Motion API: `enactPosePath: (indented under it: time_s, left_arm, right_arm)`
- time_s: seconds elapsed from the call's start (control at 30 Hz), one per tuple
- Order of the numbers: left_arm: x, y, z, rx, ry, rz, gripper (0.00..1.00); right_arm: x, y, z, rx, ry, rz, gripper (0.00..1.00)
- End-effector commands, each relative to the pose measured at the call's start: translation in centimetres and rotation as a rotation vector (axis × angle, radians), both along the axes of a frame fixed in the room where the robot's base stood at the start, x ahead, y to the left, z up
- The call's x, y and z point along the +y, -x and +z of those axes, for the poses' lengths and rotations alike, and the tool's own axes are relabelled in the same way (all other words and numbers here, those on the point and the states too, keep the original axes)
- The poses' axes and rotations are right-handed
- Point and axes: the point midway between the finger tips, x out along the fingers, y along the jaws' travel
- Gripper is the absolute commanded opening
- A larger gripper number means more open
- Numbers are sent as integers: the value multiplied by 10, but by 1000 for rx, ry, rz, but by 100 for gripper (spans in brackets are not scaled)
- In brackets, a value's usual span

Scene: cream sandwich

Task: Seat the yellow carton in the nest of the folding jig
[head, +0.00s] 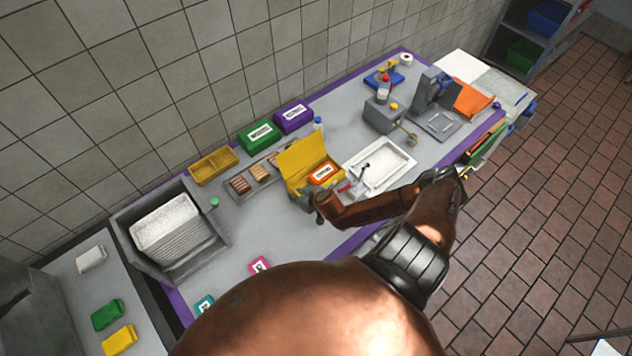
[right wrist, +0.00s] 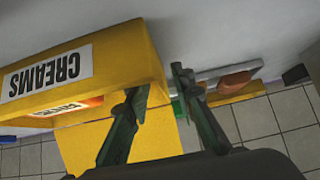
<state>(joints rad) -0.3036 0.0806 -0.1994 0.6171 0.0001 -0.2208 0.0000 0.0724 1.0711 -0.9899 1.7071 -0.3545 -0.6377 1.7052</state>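The yellow carton (head: 297,160) stands on the bench with its lid raised. An orange pack (head: 323,174) is inside it. In the right wrist view the carton (right wrist: 152,50) fills the left side and bears a CREAMS label. My right gripper (head: 322,208) is low at the carton's near side. In the right wrist view its two fingers (right wrist: 160,85) stand apart, close to the carton's corner; I cannot tell whether they touch it. A grey fixture with an upright back and a flat outlined plate (head: 440,123), seemingly the folding jig, stands farther right, and its plate looks empty. My left gripper is out of view.
A white tray (head: 400,165) lies between carton and fixture. A grey box with a crank (head: 380,118) stands left of the fixture. Green (head: 258,136) and purple (head: 293,119) boxes line the wall. A tray of snack bars (head: 233,197) is left of the carton.

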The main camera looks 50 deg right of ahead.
Motion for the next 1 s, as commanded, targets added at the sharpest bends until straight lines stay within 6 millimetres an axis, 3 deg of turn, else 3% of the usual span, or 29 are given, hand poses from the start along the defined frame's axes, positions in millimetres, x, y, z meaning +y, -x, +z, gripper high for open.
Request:
enactPosePath:
  time_s: [0.2,0.4,0.73,1.0]
  left_arm:
    - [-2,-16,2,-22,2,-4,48]
    - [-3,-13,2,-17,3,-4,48]
    - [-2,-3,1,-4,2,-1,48]
    - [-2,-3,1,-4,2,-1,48]
  right_arm:
    - [0,-12,-11,0,1,2,22]
    - [0,-12,-12,1,1,4,22]
    - [1,-13,-11,0,1,4,0]
    - [0,-13,-11,0,1,4,0]
